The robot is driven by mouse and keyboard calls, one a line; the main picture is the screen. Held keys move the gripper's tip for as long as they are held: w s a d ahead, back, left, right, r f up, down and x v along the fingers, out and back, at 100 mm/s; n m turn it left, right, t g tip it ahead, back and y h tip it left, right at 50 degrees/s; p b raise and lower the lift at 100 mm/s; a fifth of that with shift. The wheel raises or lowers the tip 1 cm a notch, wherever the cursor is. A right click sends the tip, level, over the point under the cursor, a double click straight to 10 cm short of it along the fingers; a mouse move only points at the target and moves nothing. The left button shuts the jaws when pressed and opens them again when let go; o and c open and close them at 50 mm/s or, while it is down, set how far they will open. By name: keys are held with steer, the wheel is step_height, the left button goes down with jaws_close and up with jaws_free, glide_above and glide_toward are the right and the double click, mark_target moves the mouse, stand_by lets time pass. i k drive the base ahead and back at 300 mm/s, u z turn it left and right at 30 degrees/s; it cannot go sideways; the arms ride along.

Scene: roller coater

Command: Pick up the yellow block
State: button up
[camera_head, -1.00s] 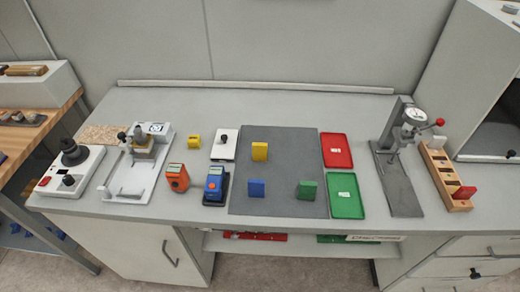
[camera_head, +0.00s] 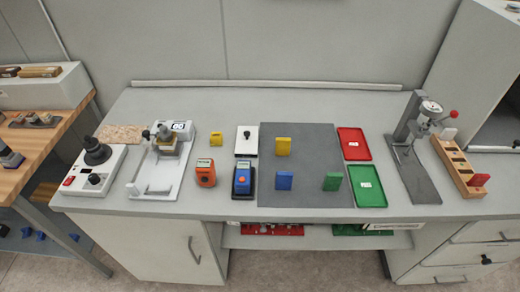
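The yellow block (camera_head: 283,146) stands upright on the dark grey mat (camera_head: 308,160), in its upper left part. A blue block (camera_head: 284,180) stands in front of it on the same mat. A green block (camera_head: 332,181) stands to the right of the blue one. A smaller yellow object (camera_head: 216,138) sits farther left on the bench, off the mat. My gripper is not in the head view.
Red (camera_head: 354,144) and green (camera_head: 367,186) trays lie right of the mat. A dial gauge stand (camera_head: 419,160) and a wooden rack (camera_head: 459,167) are farther right. Orange (camera_head: 205,172) and blue (camera_head: 242,178) meters and a roller coater (camera_head: 160,165) stand left.

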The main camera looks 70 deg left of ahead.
mark_target(282, 145)
steer(key=z, duration=0.05)
steer(key=k, duration=2.3)
steer(key=u, duration=0.7)
steer(key=i, duration=1)
